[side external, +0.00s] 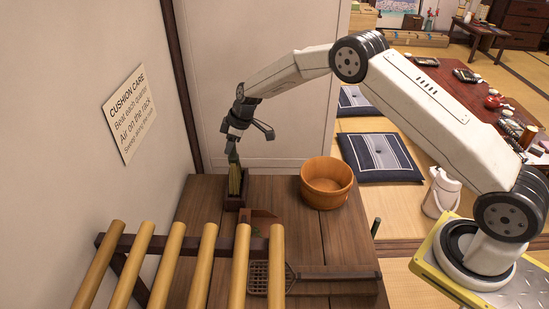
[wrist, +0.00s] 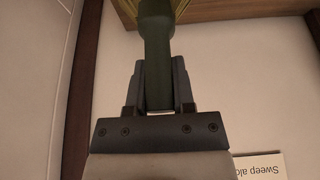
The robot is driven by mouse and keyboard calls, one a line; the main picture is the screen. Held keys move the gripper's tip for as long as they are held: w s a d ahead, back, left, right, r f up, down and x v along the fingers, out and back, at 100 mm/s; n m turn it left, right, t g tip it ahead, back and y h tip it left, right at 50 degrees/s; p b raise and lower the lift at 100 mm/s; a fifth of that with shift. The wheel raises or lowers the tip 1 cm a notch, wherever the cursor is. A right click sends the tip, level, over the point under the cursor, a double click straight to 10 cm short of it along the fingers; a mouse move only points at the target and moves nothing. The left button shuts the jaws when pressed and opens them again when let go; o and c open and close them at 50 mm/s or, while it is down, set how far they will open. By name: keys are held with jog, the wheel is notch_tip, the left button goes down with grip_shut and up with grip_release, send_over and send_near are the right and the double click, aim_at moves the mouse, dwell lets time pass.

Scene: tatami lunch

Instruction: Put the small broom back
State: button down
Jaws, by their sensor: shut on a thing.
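The small broom (side external: 235,180) hangs upright below my gripper (side external: 233,138) in the side view, yellow-green bristles downward. My gripper is shut on its dark green handle, which shows between the fingers (wrist: 157,85) in the wrist view. The broom's yellowish head (wrist: 127,8) is partly seen at the top of that view. A small dark box-like holder (side external: 231,204) stands on the wooden table directly under the broom. The bristle ends meet the holder's top in the side view; I cannot tell how deep they sit in it.
A round wooden tub (side external: 327,183) stands right of the broom. A bamboo-slat rack (side external: 201,262) fills the front left. A dark perforated scoop (side external: 268,277) and small reddish-brown block (side external: 262,216) lie near it. The wall with a sign (side external: 137,112) is close on the left.

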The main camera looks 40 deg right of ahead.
aim_at(232, 158)
jog(key=shift+f, duration=2.7)
jog(key=shift+c, duration=1.9)
grip_release()
jog(key=v, duration=0.7)
jog(key=shift+r, duration=0.35)
jog(key=shift+s+d, duration=0.1)
